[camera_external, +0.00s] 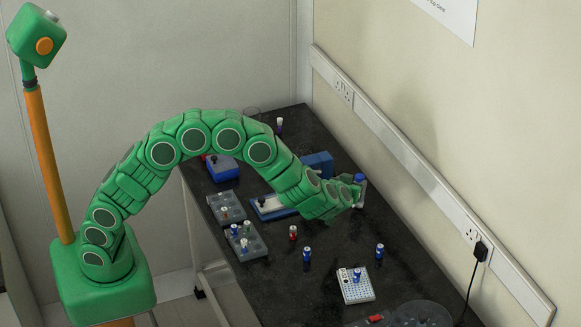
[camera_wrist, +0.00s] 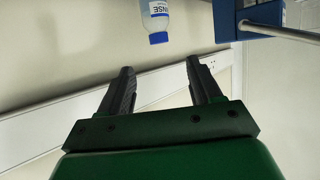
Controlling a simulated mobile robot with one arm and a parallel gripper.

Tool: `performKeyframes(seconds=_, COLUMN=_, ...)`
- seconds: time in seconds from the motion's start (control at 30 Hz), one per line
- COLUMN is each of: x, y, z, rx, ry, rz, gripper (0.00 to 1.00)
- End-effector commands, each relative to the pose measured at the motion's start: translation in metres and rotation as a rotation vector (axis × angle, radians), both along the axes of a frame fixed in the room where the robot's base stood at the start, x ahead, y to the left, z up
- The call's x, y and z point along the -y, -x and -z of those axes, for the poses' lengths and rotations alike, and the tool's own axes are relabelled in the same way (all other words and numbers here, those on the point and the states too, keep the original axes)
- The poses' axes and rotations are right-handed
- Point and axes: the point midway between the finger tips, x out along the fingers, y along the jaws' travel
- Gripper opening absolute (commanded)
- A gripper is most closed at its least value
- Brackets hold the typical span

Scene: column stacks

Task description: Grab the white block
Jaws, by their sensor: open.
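The white block (camera_external: 357,290) lies flat on the dark bench at the lower right in the external view. It has a grid of holes, and a blue-capped vial (camera_external: 357,275) stands on or in it. My gripper (camera_external: 352,192) is well behind the block, beside a clear bottle with a blue cap (camera_external: 360,178). In the wrist view my gripper (camera_wrist: 164,78) has its two dark fingers wide apart with nothing between them. The bottle (camera_wrist: 156,14) shows beyond the fingertips there. The white block is not in the wrist view.
Vials stand near the block: a blue one (camera_external: 306,255) to its left and another (camera_external: 379,251) behind it. A clear round tray (camera_external: 422,312) lies at the front right. Grey racks (camera_external: 246,241) line the left edge. The wall (camera_external: 420,130) bounds the bench's right side.

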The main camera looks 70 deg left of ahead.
Motion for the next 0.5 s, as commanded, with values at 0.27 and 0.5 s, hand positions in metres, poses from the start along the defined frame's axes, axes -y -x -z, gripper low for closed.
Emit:
performKeyframes(seconds=0.27, x=0.001, y=-0.001, z=-0.052, rx=0.005, ry=0.003, rz=0.001, gripper=0.64)
performKeyframes(seconds=0.5, x=0.001, y=-0.001, z=-0.089, rx=0.006, ry=0.003, rz=0.0, gripper=0.64)
